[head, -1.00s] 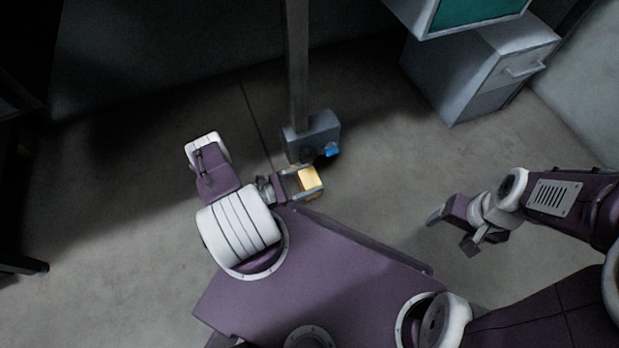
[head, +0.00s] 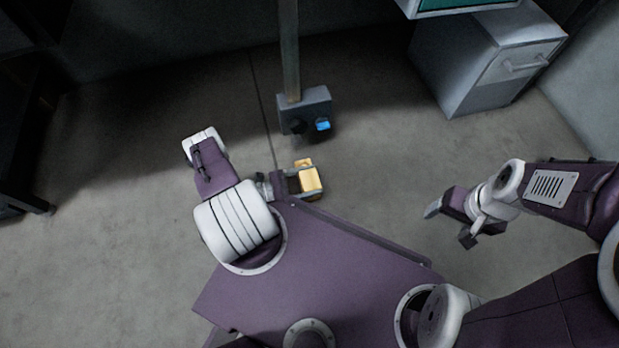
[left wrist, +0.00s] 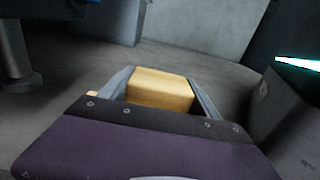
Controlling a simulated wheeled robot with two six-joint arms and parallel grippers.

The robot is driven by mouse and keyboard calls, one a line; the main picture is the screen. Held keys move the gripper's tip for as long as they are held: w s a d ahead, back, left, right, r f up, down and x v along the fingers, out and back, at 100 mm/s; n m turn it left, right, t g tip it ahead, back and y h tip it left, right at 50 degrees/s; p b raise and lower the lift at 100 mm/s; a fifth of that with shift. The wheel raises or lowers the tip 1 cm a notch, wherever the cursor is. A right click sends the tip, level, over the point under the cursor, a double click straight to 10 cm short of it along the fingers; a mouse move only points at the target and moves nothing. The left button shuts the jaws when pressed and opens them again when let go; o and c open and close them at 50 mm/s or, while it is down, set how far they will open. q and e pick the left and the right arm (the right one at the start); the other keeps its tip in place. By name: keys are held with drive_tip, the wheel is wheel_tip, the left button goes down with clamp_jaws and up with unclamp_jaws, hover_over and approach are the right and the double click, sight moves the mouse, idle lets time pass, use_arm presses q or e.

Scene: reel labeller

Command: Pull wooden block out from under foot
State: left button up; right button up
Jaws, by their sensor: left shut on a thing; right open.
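The wooden block (head: 311,180) is pale yellow and sits between the fingers of my left gripper (head: 306,182), which is shut on it, low over the floor. In the left wrist view the block (left wrist: 160,88) shows between the two grey fingers. The grey foot (head: 306,112) at the base of a post stands beyond the block, with a clear strip of floor between them. A blue part and a dark knob are on the foot's front. My right gripper (head: 449,221) is open and empty at the right.
A grey post (head: 289,50) rises from the foot. A grey cabinet with a handle (head: 497,62) stands at the back right. Dark furniture (head: 22,170) is at the far left. The concrete floor (head: 120,235) is open between them.

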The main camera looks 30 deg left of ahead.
use_arm(q)
drive_tip(key=shift+s+d, duration=0.3)
drive_tip(key=shift+s, duration=0.05)
drive_tip(key=o, duration=1.7)
drive_tip(key=p+v, duration=0.2)
drive_tip(key=v, duration=0.7)
drive_tip(key=shift+a, duration=0.1)
